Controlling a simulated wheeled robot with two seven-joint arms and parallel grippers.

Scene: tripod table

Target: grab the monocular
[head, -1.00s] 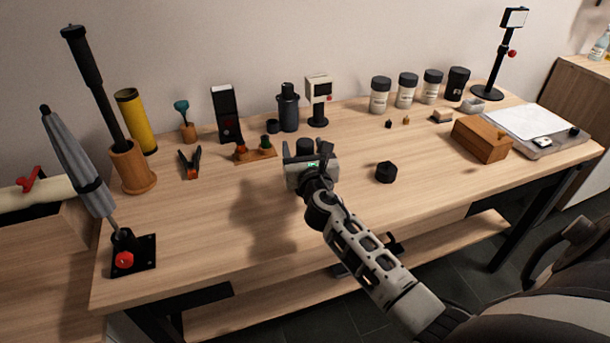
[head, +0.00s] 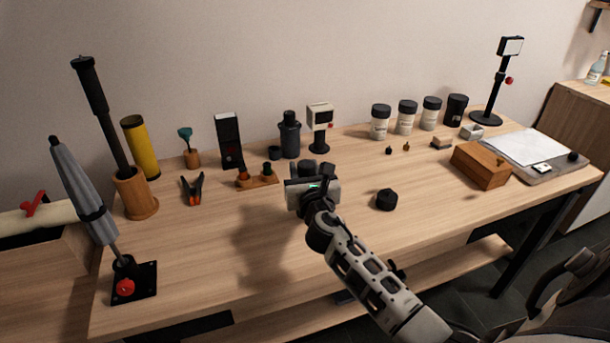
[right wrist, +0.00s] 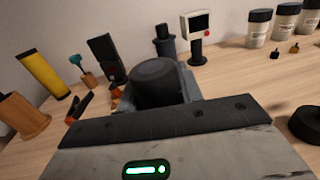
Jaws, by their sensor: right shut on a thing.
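My right gripper (head: 311,178) is above the middle of the table, its arm coming in from the lower right. It is shut on a dark, round-topped cylinder, which I take to be the monocular (right wrist: 155,82). In the right wrist view the monocular stands up between the fingers, just beyond the pale gripper body. Its lower part is hidden by the gripper. In the head view the gripper hides most of it. My left gripper is not in view.
On the wooden table (head: 330,250), a black knob-like piece (head: 386,200) lies right of the gripper. Behind stand a dark bottle (head: 289,136), a white-headed device (head: 320,125) and several jars. The front is clear.

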